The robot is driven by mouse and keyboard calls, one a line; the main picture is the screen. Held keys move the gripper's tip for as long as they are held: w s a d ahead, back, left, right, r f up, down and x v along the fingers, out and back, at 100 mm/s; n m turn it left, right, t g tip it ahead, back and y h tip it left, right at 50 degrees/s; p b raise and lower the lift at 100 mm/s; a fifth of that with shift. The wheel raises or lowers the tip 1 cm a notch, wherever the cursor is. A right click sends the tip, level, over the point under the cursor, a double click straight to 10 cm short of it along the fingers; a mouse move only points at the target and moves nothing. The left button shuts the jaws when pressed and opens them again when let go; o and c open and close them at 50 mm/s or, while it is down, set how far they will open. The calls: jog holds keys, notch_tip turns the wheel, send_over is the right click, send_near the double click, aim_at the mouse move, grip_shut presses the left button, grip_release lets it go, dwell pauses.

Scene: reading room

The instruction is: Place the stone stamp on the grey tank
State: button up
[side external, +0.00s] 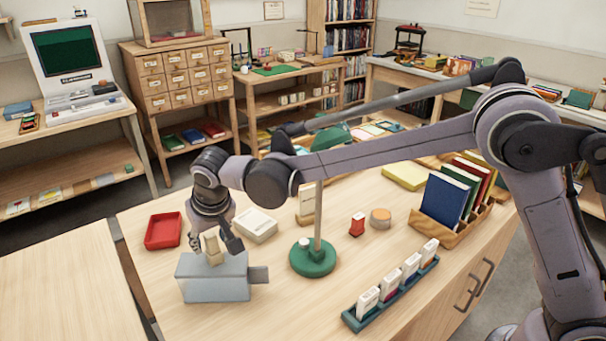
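The grey tank (214,284) stands on the near left part of the table, with a small tab on its right side. The pale beige stone stamp (211,246) is upright at the top of the tank and appears to rest on it. My gripper (214,246) points down over the tank. Its dark fingers are spread to either side of the stamp, and they look apart from it. The stamp's upper part is close under my gripper's palm.
A red tray (163,231) lies left of the tank, and a white box (255,225) behind it. A green-based post (313,258) stands to the right. A teal rack (391,292) of cards and a wooden book holder (451,229) are farther right. The front middle of the table is clear.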

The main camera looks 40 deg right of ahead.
jog(key=shift+r, duration=0.1)
jog(key=v, duration=1.2)
jog(key=shift+r, duration=0.1)
jog(key=s+d+f+t, duration=0.1)
jog(key=s+d+f, duration=0.1)
jog(key=s+d, duration=0.4)
jog(key=s+d+f, duration=0.2)
jog(key=s+d, duration=0.5)
jog(key=d, duration=0.6)
jog(key=s+d+f+t, duration=0.1)
jog(key=s+d+f, duration=0.1)
jog(key=s+d, duration=0.4)
jog(key=d, duration=0.4)
jog(key=shift+s+d+f+t, duration=0.15)
jog(key=shift+s+f+t, duration=0.15)
jog(key=shift+f, duration=0.1)
